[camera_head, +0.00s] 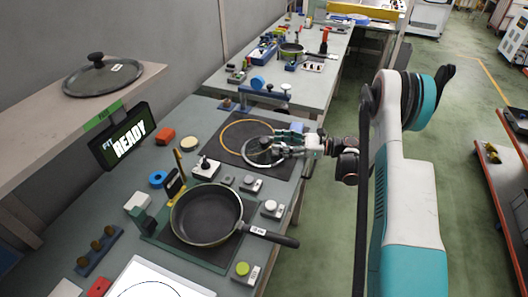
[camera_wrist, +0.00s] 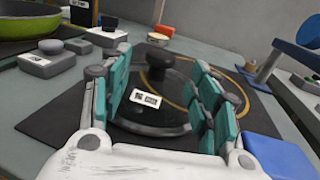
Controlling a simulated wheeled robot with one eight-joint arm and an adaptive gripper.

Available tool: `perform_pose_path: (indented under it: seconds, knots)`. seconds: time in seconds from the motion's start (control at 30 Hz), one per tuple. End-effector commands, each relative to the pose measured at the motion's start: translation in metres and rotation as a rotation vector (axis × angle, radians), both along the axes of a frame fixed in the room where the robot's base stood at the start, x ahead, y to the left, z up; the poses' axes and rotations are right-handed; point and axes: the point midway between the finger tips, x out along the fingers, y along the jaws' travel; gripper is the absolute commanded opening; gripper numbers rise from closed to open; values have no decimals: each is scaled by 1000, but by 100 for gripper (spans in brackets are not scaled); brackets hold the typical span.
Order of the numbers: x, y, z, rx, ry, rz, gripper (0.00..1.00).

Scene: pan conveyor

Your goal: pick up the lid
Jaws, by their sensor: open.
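A round glass lid (camera_head: 250,158) with a metal-looking rim lies on a dark mat (camera_head: 231,136) on the bench. In the wrist view the lid (camera_wrist: 170,118) shows its dark knob and a white label. My gripper (camera_head: 268,147) is over the right part of the lid. In the wrist view my gripper (camera_wrist: 161,82) is open, with one finger pad on each side of the knob. The knob appears between or just beyond the fingertips; I cannot tell the exact depth. No contact with it shows.
A second lid (camera_head: 84,82) rests on the shelf at left. A dark pan (camera_head: 228,232) sits on a green fixture nearer me, its handle pointing right. A yellow ring outline marks the mat. A blue block (camera_wrist: 280,154) lies right of my gripper. A screen (camera_head: 127,138) reads READY.

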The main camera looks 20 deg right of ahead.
Motion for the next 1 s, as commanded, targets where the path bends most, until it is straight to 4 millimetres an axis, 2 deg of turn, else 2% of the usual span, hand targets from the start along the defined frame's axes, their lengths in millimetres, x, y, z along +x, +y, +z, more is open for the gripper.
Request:
perform_pose_path:
  seconds: [0.33, 0.6, 0.87, 1.0]
  knots:
    - [9, 22, -1, 1, 1, 0, 56]
    - [22, 56, -1, 1, 1, 1, 56]
    - [24, 58, 1, 1, 1, -2, 56]
    - [24, 58, 1, 1, 1, -2, 24]
